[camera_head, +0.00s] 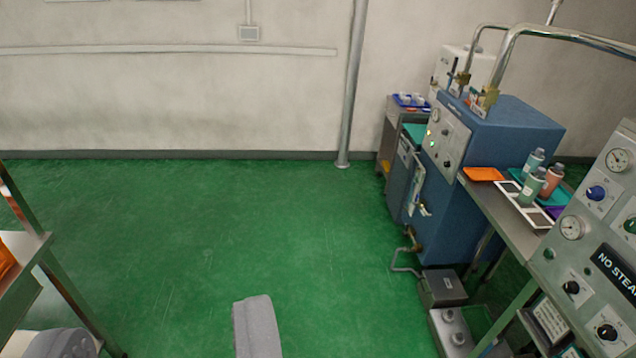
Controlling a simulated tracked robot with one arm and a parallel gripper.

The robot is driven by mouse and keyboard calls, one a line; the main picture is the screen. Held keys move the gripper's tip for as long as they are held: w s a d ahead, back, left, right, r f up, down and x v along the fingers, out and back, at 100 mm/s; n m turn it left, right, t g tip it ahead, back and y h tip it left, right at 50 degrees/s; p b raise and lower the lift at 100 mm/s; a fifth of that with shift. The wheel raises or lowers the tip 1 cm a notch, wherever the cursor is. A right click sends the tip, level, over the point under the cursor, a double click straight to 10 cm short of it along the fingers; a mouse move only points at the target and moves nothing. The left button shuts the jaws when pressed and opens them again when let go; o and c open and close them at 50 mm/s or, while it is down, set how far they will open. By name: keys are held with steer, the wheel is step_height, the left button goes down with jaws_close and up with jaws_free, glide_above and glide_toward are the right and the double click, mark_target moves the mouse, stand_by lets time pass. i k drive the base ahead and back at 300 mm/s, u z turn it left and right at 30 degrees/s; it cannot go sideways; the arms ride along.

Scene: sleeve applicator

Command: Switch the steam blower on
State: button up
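No machine in view carries a readable steam blower label, so I cannot tell which one it is. A blue steam machine (505,130) with pipes on top stands at the right; its pale front panel (447,137) has a gauge, small lights and a dark knob. A grey control panel (590,250) at the right edge has gauges, a blue knob (596,193), black knobs (571,287) and a cut-off black sign beginning "NO STEA". A grey piece, apparently part of my gripper (257,327), shows at the bottom, apart from both machines. Its opening is unclear.
A metal table (520,238) between the machines holds bottles, an orange tray (483,174) and a white tray. Grey boxes (443,288) stand on the floor below. A shelf rack (35,250) is at the left. The green floor (220,230) between is clear.

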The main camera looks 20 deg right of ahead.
mark_target(571, 288)
steer(key=z, duration=0.55)
steer(key=i, duration=1.05)
steer(key=z, duration=0.8)
steer(key=i, duration=0.35)
steer(key=z, duration=0.15)
steer(key=k, duration=0.75)
steer(key=z, duration=0.2)
steer(key=i, duration=0.8)
steer(key=u, duration=0.05)
